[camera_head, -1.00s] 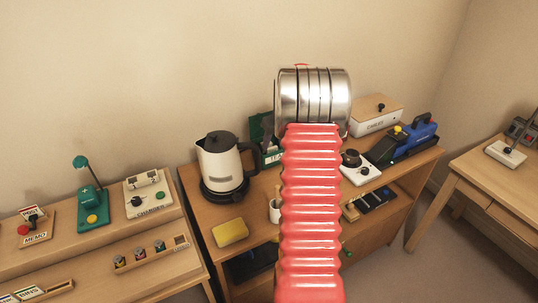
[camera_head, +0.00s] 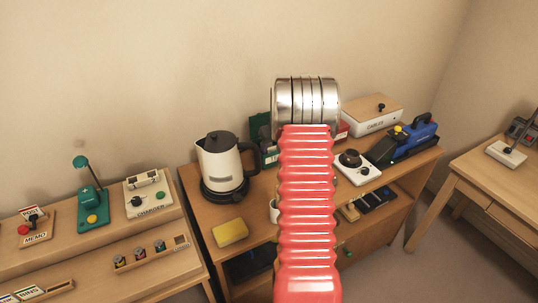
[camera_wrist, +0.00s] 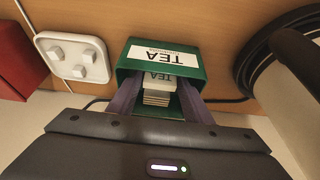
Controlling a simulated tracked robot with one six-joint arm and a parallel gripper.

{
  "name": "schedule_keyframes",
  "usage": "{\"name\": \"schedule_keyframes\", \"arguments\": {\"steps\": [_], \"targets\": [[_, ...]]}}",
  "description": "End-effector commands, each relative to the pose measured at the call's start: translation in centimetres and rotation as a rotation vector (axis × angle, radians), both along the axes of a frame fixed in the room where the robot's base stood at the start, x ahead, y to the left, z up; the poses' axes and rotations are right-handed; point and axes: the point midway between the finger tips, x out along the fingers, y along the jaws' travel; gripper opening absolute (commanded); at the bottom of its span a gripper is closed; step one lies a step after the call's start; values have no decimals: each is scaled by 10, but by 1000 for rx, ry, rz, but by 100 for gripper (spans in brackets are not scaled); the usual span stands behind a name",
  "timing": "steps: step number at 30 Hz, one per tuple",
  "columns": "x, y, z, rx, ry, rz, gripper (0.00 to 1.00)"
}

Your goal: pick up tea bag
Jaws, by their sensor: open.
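In the wrist view a green tea box (camera_wrist: 193,62) with a white TEA label shows upside down at the middle. Its open front shows a stack of tea bags (camera_wrist: 156,92), the uppermost with a white TEA tag. My gripper (camera_wrist: 158,88) is open, with its two dark fingers on either side of the stack, reaching to the box opening. I cannot tell whether the fingers touch the bags. In the head view the green box (camera_head: 260,128) is partly hidden behind my red arm and its metal end, which also hide my fingers.
A kettle (camera_head: 222,163) stands left of the tea box, and its dark base shows at right in the wrist view. A white socket block (camera_wrist: 74,58) is beside the box. A yellow sponge (camera_head: 230,232) lies in front. A wooden-lidded box (camera_head: 371,118) stands right.

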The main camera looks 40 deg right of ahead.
Motion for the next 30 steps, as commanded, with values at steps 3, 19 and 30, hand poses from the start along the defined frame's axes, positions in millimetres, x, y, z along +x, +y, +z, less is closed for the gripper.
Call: {"name": "schedule_keyframes", "arguments": {"steps": [3, 19, 30], "targets": [[0, 0, 0, 0, 0, 0, 45], [0, 0, 0, 0, 0, 0, 15], [1, 0, 7, -1, -1, 1, 14]]}}
